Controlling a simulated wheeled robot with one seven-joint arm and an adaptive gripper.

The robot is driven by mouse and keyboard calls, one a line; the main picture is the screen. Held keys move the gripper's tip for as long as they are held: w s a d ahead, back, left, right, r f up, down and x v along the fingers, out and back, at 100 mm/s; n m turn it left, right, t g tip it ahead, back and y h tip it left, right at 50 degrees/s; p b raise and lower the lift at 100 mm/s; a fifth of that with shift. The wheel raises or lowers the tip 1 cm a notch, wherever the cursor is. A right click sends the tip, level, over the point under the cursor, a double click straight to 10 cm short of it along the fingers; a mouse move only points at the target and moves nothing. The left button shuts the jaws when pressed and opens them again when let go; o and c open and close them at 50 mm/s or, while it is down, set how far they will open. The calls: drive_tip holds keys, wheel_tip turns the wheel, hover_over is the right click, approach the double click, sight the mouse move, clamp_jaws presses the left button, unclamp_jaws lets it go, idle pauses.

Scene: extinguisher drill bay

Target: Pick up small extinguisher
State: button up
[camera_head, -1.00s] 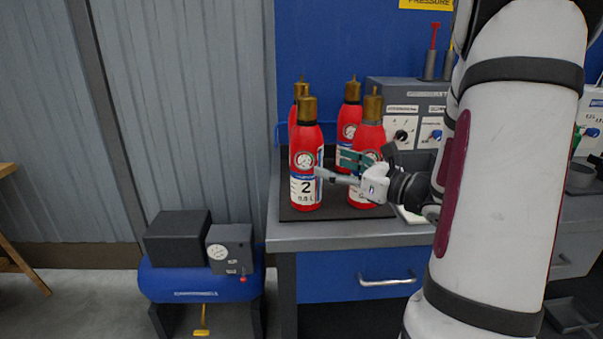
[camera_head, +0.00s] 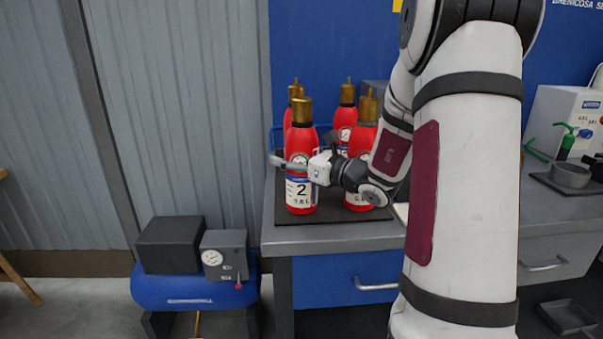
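Several red extinguishers with brass tops stand upright in a cluster on a dark mat (camera_head: 333,218) on the bench. The front left extinguisher (camera_head: 301,196) has a white label with "2" and a gauge. The front right extinguisher (camera_head: 361,200) is partly covered by my wrist. The back left extinguisher (camera_head: 288,116) and back right extinguisher (camera_head: 345,118) are mostly hidden. My gripper (camera_head: 292,162) points left at the front left extinguisher's upper body, with one grey finger across its front. The other finger is hidden, so I cannot tell whether it grips.
The grey bench (camera_head: 330,238) has a blue drawer (camera_head: 340,283) below. A blue compressor (camera_head: 190,287) with dark boxes stands on the floor at left. At right are a white box (camera_head: 562,115), a green-spouted bottle (camera_head: 566,142) and a grey bowl (camera_head: 570,175).

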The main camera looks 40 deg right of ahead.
clamp_jaws()
drive_tip(key=shift+w+r, duration=0.1)
drive_tip(key=shift+r, duration=0.1)
idle(0.3)
